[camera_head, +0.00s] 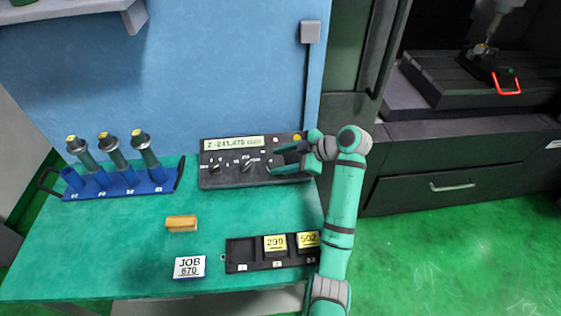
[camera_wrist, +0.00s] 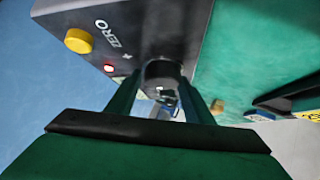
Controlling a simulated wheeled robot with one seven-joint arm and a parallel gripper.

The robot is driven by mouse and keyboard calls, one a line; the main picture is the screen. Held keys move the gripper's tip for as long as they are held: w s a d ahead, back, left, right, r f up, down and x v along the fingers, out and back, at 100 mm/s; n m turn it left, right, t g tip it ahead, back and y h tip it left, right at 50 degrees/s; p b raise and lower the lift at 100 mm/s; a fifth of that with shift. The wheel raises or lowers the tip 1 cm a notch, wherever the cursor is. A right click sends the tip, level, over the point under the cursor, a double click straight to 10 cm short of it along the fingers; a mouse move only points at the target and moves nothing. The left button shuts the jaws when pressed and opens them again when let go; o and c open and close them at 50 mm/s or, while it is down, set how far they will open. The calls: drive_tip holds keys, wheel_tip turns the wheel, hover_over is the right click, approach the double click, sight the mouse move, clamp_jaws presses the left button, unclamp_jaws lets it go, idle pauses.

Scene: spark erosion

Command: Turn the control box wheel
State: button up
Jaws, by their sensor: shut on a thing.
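The control box (camera_head: 225,181) is a dark panel lying at the back of the green table, with a lit display (camera_head: 234,143) reading about Z -241.475 and several dials along its face. My gripper (camera_head: 277,161) reaches in from the right to the right end of the box. In the wrist view the dark round wheel (camera_wrist: 162,71) sits between my two fingers, and my gripper (camera_wrist: 165,95) is shut on it. A yellow button (camera_wrist: 78,40) and the ZERO label are beside it. In the head view my fingers largely hide the wheel.
A blue rack (camera_head: 120,187) with several upright tools stands at left. A tan block (camera_head: 181,223), a JOB 670 card (camera_head: 189,267) and a black tray (camera_head: 240,252) with yellow-labelled blocks lie in front. The machine (camera_head: 440,134) is at right.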

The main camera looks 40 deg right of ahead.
drive_tip(key=n+g+y, duration=0.1)
drive_tip(key=n+g, duration=0.1)
drive_tip(key=n, duration=0.1)
drive_tip(key=n+g, duration=0.2)
drive_tip(key=shift+w+d+n+g+y, duration=0.1)
drive_tip(key=shift+w+n+g+y, duration=0.05)
drive_tip(key=shift+n+g+y, duration=0.2)
drive_tip(key=shift+n+g, duration=0.65)
drive_tip(key=shift+n, duration=0.2)
drive_tip(key=shift+w, duration=0.1)
drive_tip(key=shift+w+n, duration=0.15)
drive_tip(key=shift+n, duration=0.15)
drive_tip(key=o, duration=0.9)
drive_tip(key=shift+s+d, duration=0.15)
drive_tip(key=shift+s, duration=0.15)
drive_tip(key=shift+o, duration=0.2)
drive_tip(key=shift+w+r, duration=0.15)
drive_tip(key=shift+r, duration=0.05)
